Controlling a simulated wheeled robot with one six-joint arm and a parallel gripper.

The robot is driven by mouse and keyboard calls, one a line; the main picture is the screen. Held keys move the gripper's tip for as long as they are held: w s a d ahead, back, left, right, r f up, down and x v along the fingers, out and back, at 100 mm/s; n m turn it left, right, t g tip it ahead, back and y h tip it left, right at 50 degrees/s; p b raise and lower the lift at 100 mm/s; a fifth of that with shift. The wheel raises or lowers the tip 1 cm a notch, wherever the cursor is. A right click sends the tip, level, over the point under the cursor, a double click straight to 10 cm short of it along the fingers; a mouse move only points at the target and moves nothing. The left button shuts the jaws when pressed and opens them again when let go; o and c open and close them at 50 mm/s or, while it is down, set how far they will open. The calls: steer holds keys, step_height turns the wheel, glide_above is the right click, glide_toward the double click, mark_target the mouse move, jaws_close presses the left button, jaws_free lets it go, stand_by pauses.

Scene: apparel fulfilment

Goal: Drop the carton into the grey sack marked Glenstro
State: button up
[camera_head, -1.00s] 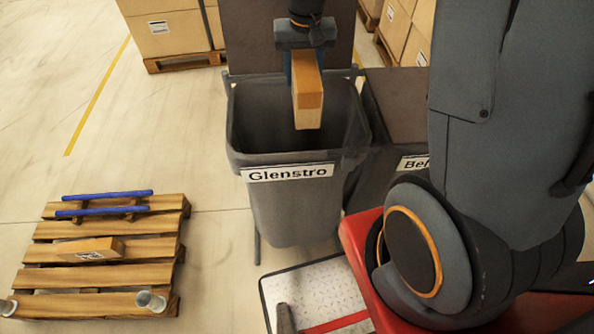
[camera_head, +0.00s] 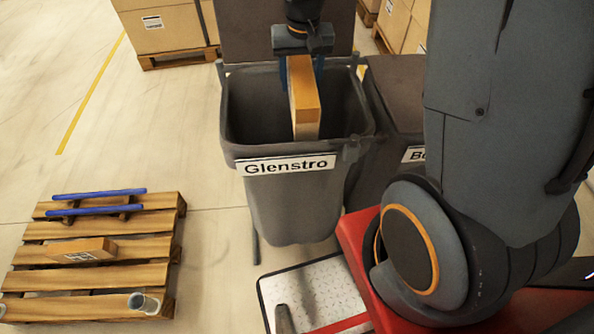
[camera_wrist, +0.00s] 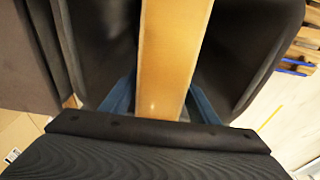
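The carton (camera_head: 304,105), a narrow orange-brown box, hangs upright from my gripper (camera_head: 301,78). Its lower end is inside the mouth of the grey sack (camera_head: 293,205) marked Glenstro, below the rim line. In the wrist view the carton (camera_wrist: 172,60) runs between the two blue fingers (camera_wrist: 160,105), which close on its sides, with dark sack walls to left and right. The carton appears clear of the walls. The sack's floor is hidden in shadow.
A second grey sack (camera_head: 395,90), its label partly hidden, stands close on the right. A pallet (camera_head: 95,225) with another carton (camera_head: 78,250) and blue bars is on the floor at left. Cartons on pallets stand behind. Open floor lies at left.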

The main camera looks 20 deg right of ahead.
steer(key=shift+o, duration=1)
steer(key=shift+s+a+r+b, duration=0.1)
steer(key=shift+s+r+b, duration=0.1)
steer(key=shift+r, duration=1.1)
steer(key=shift+s+r+b, duration=0.15)
steer(key=shift+r, duration=1.15)
steer(key=shift+s+a+r+b, duration=0.1)
steer(key=shift+s+r+b, duration=0.1)
steer(key=shift+r, duration=1.1)
